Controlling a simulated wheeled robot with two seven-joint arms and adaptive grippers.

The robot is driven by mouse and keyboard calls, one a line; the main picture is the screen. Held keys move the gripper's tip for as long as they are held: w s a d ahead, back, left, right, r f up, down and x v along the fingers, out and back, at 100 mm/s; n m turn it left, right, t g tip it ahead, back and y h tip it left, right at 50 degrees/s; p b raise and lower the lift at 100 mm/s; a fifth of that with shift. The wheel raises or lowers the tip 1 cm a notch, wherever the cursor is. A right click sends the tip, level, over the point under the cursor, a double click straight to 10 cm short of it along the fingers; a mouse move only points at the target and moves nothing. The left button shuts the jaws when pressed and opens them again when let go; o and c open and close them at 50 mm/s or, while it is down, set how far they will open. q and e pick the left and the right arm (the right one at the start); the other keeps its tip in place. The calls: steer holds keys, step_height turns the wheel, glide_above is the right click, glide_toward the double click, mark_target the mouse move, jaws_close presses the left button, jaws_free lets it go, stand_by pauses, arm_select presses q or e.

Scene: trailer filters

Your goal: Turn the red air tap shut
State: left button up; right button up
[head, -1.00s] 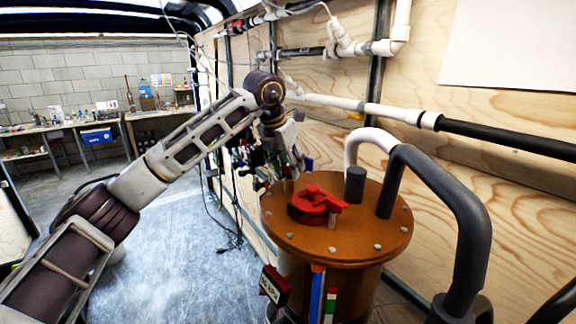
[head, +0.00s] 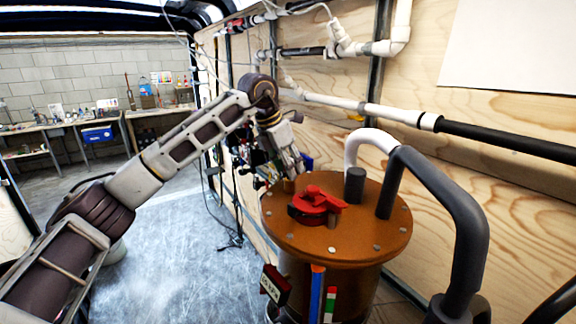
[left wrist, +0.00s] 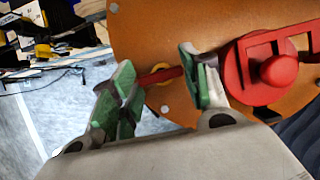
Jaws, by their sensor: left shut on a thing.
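The red air tap shows in the left wrist view as a narrow red handle (left wrist: 160,76) with a brass ring beside it, at the edge of an orange-brown lid (left wrist: 150,30). My left gripper (left wrist: 157,79) has its green-padded fingers on either side of this handle, shut on it. In the head view my left gripper (head: 293,167) points down at the far left edge of the lid (head: 350,246). There the handle is mostly hidden, and a short brass post (head: 289,186) shows beside the gripper. My right gripper is not in view.
A larger red knob with a slotted bracket (head: 316,202) sits on the lid close to my gripper. A thick grey pipe (head: 455,205) and a grey stub (head: 355,184) rise on the right. A plywood wall with pipes stands behind. Open floor (head: 185,260) lies left.

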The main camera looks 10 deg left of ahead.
arm_select(q)
steer(key=o, duration=1)
steer(key=shift+v, duration=6.05)
steer(key=shift+f, duration=0.1)
